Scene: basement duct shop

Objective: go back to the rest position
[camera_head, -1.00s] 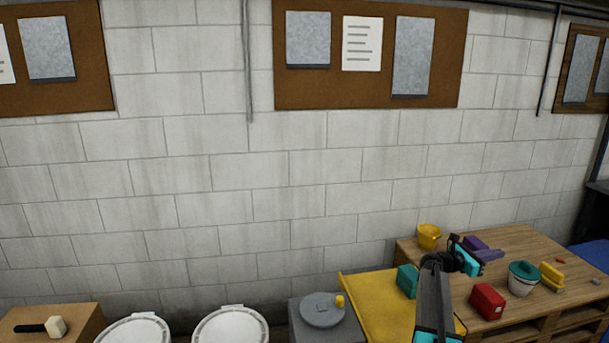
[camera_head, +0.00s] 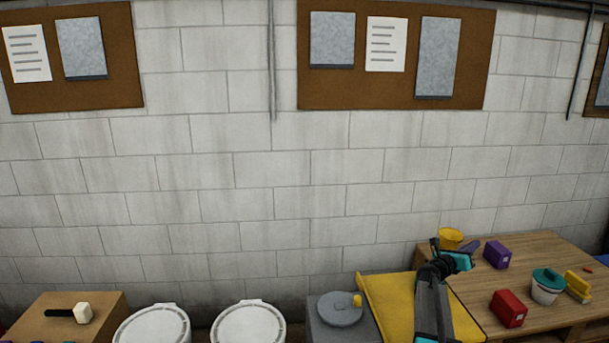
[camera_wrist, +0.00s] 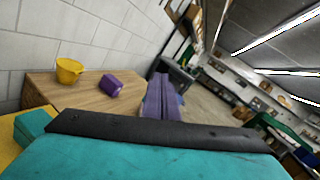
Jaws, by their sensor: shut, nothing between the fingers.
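My gripper (camera_head: 470,246) is raised above the left part of the wooden pallet table, in front of the grey block wall. In the wrist view its purple fingers (camera_wrist: 163,98) are together, with nothing seen between them. A purple box (camera_head: 497,254) stands on the table to the right of the gripper in the head view. It also shows in the wrist view (camera_wrist: 109,86), left of the fingers and apart from them. My arm comes up from the bottom edge of the head view.
A teal block (camera_wrist: 33,123) sits on the yellow surface (camera_head: 390,300). A mallet (camera_head: 70,313) lies on a box at left.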

